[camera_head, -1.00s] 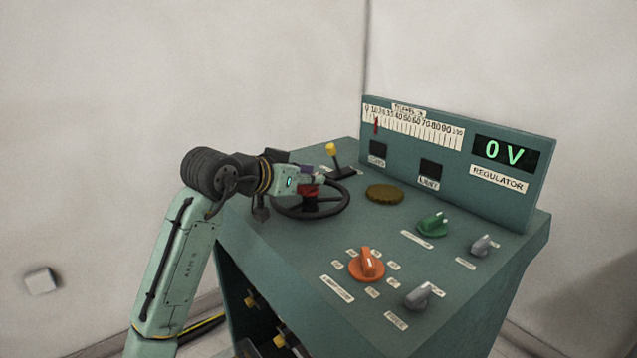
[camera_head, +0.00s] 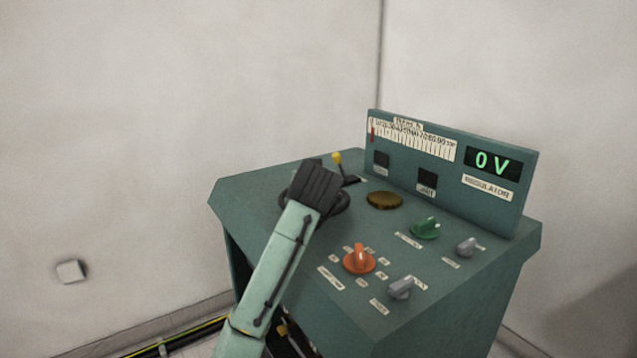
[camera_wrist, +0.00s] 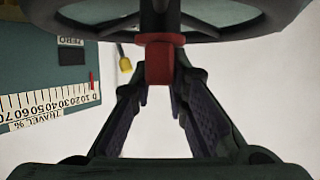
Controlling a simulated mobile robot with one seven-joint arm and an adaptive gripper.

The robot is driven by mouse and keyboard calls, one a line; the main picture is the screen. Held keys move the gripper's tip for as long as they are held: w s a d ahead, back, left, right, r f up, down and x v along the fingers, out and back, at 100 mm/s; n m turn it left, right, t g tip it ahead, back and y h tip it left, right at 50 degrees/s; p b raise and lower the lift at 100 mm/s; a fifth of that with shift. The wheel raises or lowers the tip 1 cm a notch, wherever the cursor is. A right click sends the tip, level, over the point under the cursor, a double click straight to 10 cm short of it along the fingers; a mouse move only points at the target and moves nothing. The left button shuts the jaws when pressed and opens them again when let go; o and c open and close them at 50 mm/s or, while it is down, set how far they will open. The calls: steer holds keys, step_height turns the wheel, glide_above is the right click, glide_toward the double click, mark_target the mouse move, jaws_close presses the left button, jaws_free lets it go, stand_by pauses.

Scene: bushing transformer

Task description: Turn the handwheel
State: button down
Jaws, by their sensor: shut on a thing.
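The handwheel (camera_head: 340,207) is a dark ring on the top of the teal console; my arm hides most of it in the head view. In the wrist view its dark rim (camera_wrist: 100,29) crosses the top of the picture, with a red piece (camera_wrist: 158,62) on its middle axis. My gripper (camera_wrist: 161,84) has its two fingertips closed on the sides of this red piece. My gripper is hidden behind my arm in the head view.
A yellow-tipped lever (camera_head: 337,159) stands just behind the wheel, and a brown round cap (camera_head: 384,200) lies to its right. An orange knob (camera_head: 359,259), a green knob (camera_head: 425,229) and grey knobs (camera_head: 401,288) stand on the sloped panel. The upright gauge board (camera_head: 455,165) closes the back right.

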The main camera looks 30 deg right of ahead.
steer(key=shift+s+d+f+n+y, duration=0.15)
steer(key=shift+d+f+n+y, duration=0.15)
steer(key=shift+f+n+y, duration=0.25)
steer(key=shift+a+y, duration=0.1)
steer(key=shift+y, duration=0.15)
steer(key=c, duration=1.6)
jaws_free()
steer(key=shift+c, duration=0.2)
steer(key=shift+o, duration=0.4)
steer(key=shift+a+r+n, duration=0.1)
steer(key=shift+a+n, duration=0.05)
steer(key=shift+n, duration=0.1)
steer(key=v, duration=1.2)
